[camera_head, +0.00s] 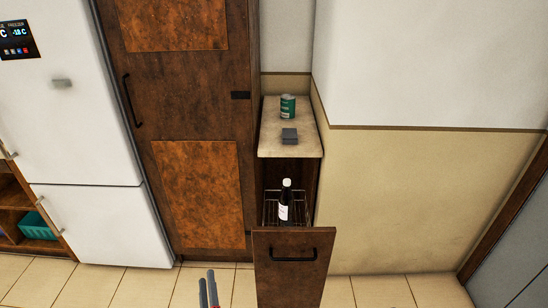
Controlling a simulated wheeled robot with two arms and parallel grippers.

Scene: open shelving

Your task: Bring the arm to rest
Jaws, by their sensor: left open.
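My left gripper (208,287) shows at the bottom edge, left of the pulled-out drawer. Only its grey fingertips and some red parts are in view, low over the tiled floor. The fingers are open, and nothing shows between them. The rest of the arm is cut off by the lower edge. My right gripper is not in view.
A narrow wooden drawer (292,273) stands open, with a dark bottle (285,205) in its wire rack. A white fridge (75,130) and tall cabinet (195,190) stand left.

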